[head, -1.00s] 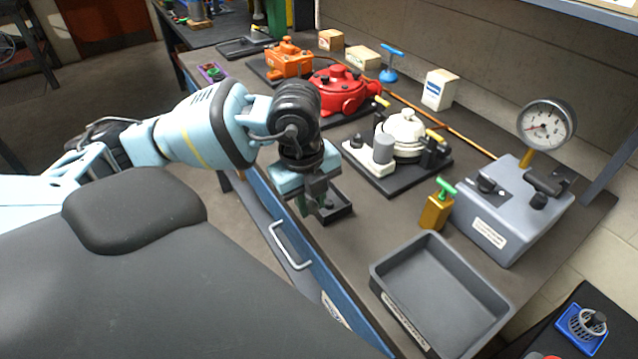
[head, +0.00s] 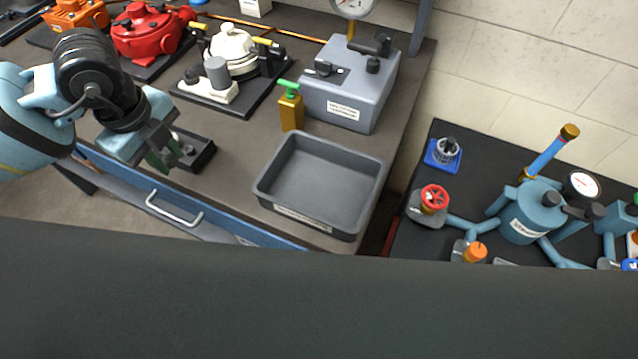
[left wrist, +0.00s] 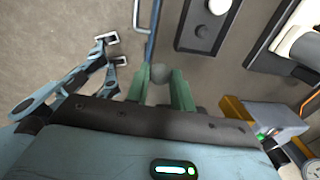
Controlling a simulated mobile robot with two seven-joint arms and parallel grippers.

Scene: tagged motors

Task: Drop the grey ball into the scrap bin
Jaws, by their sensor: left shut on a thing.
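My left gripper (head: 160,152) is above the front edge of the bench, beside a small black tray. In the left wrist view its green fingers (left wrist: 160,88) are shut on a grey ball (left wrist: 159,72) held between the tips. In the head view the held ball is not clearly visible. A grey open-topped bin (head: 262,186) stands on the bench to the right of the gripper. It looks empty. Its white front label is too small to read, so I cannot confirm it is the scrap bin. My right gripper is not in view.
The small black tray (head: 205,157) holds a small round grey thing. Behind are a white motor (head: 232,50), a red motor (head: 147,35), a gold bottle with a green top (head: 291,110) and a grey gauge box (head: 350,92). A drawer handle (head: 172,210) juts from the bench front.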

